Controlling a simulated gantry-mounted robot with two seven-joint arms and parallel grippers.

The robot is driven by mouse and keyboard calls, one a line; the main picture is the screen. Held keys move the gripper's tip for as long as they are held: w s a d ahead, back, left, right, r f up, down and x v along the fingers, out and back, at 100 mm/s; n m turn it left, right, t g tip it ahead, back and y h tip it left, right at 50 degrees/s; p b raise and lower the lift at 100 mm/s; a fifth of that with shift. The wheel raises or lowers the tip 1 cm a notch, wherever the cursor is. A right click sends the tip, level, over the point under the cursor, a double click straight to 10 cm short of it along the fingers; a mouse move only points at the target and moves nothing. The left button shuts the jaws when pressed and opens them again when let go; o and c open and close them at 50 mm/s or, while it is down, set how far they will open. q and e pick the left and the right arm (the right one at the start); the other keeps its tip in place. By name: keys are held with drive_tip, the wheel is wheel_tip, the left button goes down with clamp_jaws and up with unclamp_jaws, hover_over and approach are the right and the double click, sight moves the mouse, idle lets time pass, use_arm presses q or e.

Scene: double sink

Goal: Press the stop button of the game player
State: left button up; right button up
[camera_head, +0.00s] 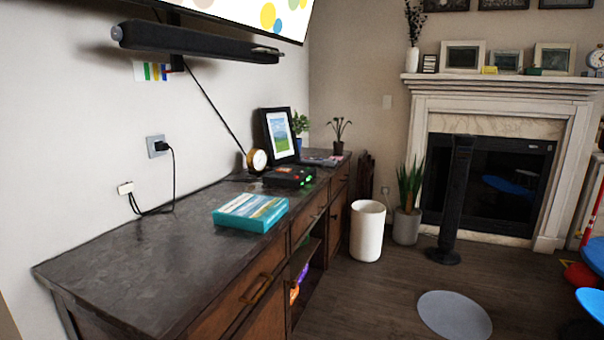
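A small black box with glowing green lights, which looks like the game player (288,177), sits on the dark top of the long cabinet (150,250), near its far end. A reddish spot shows on its top, but its separate buttons are too small to tell apart. Neither of my grippers shows in this view, and nothing touches the box.
A teal box (250,212) lies nearer on the cabinet top. A gold round clock (257,160), a picture frame (280,135) and plants stand by the black box. A white bin (367,230) stands right of the cabinet. The floor (365,300) in front is mostly clear.

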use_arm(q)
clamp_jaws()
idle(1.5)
